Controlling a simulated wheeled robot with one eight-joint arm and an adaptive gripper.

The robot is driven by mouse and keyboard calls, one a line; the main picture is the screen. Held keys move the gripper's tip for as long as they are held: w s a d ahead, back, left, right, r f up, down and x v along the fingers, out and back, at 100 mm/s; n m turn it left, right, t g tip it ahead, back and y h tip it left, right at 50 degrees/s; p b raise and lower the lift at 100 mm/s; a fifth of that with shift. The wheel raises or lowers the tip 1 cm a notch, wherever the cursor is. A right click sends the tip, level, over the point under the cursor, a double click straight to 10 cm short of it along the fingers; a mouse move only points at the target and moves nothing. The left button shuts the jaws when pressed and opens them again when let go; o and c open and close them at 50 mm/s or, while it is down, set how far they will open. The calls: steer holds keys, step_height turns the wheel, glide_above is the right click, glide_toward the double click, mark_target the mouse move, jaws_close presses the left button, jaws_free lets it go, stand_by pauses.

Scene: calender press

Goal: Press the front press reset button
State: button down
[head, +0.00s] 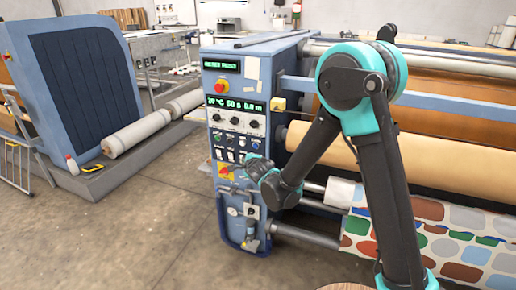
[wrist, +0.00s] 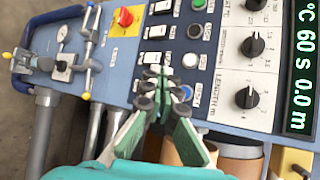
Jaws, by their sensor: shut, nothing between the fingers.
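The press control panel (head: 238,125) stands on the blue end housing of the machine. In the wrist view its round buttons run in a row: a green button (wrist: 198,5), a black button (wrist: 194,31), a white button (wrist: 190,60) and a blue button (wrist: 186,92). Their labels are too small to read, so I cannot tell which is reset. My gripper (wrist: 157,73) is shut and empty. Its fingertips are close in front of the panel, left of the white and blue buttons; contact cannot be told.
A red rotary switch on a yellow plate (wrist: 126,18) and a gauge with valve pipes (wrist: 64,62) lie left in the wrist view. Black knobs (wrist: 247,97) and the green display (wrist: 298,65) lie right. Patterned fabric (head: 440,235) and rollers extend right. Open floor (head: 110,235) lies left.

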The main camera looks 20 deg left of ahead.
mark_target(255, 146)
steer(key=shift+w, duration=0.15)
steer(key=shift+w+d, duration=0.15)
steer(key=shift+w, duration=1.95)
steer(key=shift+w+d, duration=0.15)
steer(key=shift+w, duration=1.95)
steer(key=shift+w, duration=0.2)
steer(key=shift+w, duration=0.25)
steer(key=shift+w, duration=0.35)
steer(key=shift+s, duration=0.8)
